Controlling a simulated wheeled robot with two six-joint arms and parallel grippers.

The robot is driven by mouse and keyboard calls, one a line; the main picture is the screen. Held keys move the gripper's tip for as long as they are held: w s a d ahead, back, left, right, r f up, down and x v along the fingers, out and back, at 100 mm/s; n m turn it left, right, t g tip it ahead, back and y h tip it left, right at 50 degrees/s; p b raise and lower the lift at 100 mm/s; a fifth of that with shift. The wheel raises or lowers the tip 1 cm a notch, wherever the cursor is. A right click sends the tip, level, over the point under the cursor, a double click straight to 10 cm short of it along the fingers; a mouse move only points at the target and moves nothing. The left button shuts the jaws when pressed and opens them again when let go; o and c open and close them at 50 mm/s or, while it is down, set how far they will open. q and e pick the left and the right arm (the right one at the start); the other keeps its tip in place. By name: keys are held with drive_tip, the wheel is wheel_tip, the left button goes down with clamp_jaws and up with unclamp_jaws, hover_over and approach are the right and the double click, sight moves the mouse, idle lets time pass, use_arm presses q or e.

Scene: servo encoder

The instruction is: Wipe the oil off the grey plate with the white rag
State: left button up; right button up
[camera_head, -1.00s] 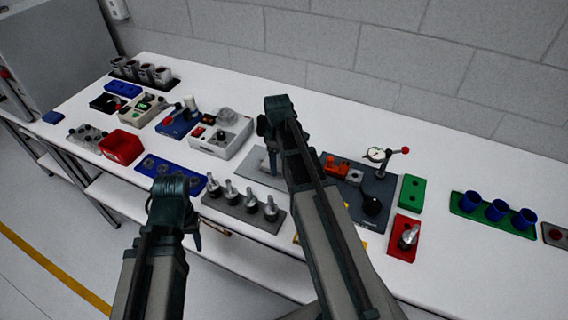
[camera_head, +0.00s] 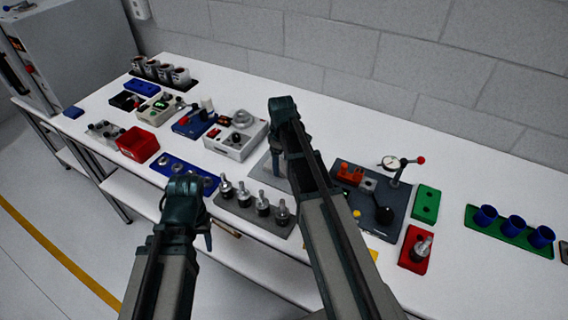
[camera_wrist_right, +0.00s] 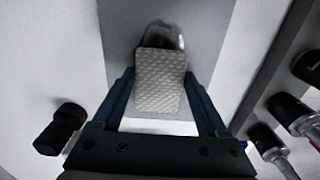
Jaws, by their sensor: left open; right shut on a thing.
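The grey plate (camera_head: 262,172) lies flat on the white table, partly hidden behind my right arm in the head view. It fills the middle of the right wrist view (camera_wrist_right: 222,25). My right gripper (camera_wrist_right: 165,98) is shut on the white rag (camera_wrist_right: 160,80), a textured pad between its fingers, over the plate. Whether the rag touches the plate I cannot tell. A dark, glossy oil patch (camera_wrist_right: 163,34) shows just beyond the rag's far edge. My left gripper (camera_head: 207,235) is open and empty, near the table's front edge.
A dark fixture with a dial gauge (camera_head: 375,205) stands to the right. A red block (camera_head: 414,252) is near the front edge.

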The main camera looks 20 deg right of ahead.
drive_tip(key=shift+w+a, duration=1.1)
drive_tip(key=shift+w, duration=0.25)
drive_tip(key=shift+f, duration=0.15)
drive_tip(key=shift+s, duration=0.15)
drive_tip(key=shift+s+d, duration=0.55)
drive_tip(key=shift+s, duration=0.15)
drive_tip(key=shift+s+d, duration=0.6)
drive_tip(key=shift+d, duration=0.1)
drive_tip(key=shift+s, duration=0.1)
drive_tip(key=shift+s+d, duration=1.05)
drive_tip(key=shift+s, duration=0.3)
drive_tip(key=shift+s+d, duration=1.25)
drive_tip(key=shift+s, duration=0.05)
